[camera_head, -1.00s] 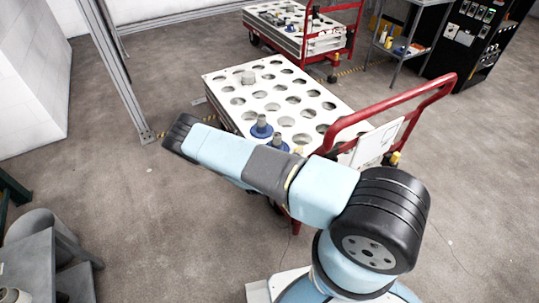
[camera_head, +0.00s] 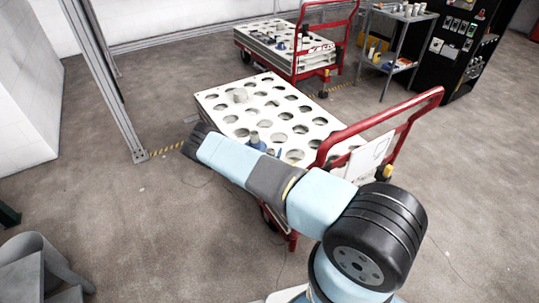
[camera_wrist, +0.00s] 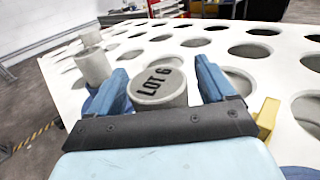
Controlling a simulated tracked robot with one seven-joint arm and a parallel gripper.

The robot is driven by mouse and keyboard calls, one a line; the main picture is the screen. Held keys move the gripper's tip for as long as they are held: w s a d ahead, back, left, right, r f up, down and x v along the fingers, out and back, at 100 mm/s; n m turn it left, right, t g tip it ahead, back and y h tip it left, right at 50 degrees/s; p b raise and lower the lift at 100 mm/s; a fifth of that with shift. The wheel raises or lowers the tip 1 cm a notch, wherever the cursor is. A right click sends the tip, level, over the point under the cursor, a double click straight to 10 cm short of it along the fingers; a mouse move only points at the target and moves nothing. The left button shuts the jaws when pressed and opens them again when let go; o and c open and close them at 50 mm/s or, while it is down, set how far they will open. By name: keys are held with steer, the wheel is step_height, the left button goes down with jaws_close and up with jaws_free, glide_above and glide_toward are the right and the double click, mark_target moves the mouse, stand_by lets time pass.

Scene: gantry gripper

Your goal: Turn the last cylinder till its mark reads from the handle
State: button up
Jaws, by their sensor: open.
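A grey cylinder (camera_wrist: 157,86) marked "LOT 6" on top stands between the fingers of my gripper (camera_wrist: 158,88) in the wrist view. The mark slants upward to the right there. The blue fingers are open, one on each side of it; contact is not clear. A second grey cylinder (camera_wrist: 93,67) stands just left, and a third (camera_wrist: 91,35) farther back. The head view shows the far one (camera_head: 240,96) and a blue-based one (camera_head: 253,138) on the white holed cart top (camera_head: 222,107). The cart's red handle (camera_head: 436,97) is at the right.
A second red cart (camera_head: 291,45) stands behind. A grey shelf trolley (camera_head: 398,65) and a black cabinet (camera_head: 458,55) are at the back right. A metal post (camera_head: 105,90) rises at the left. Open floor (camera_head: 120,205) lies left of the cart.

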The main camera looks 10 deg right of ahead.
steer(key=c, duration=1.3)
steer(key=shift+r, duration=0.1)
jaws_close()
steer(key=shift+d+m+g+h, duration=0.2)
steer(key=shift+m+g+h, duration=1.25)
steer(key=shift+h, duration=0.45)
steer(key=shift+s, duration=0.1)
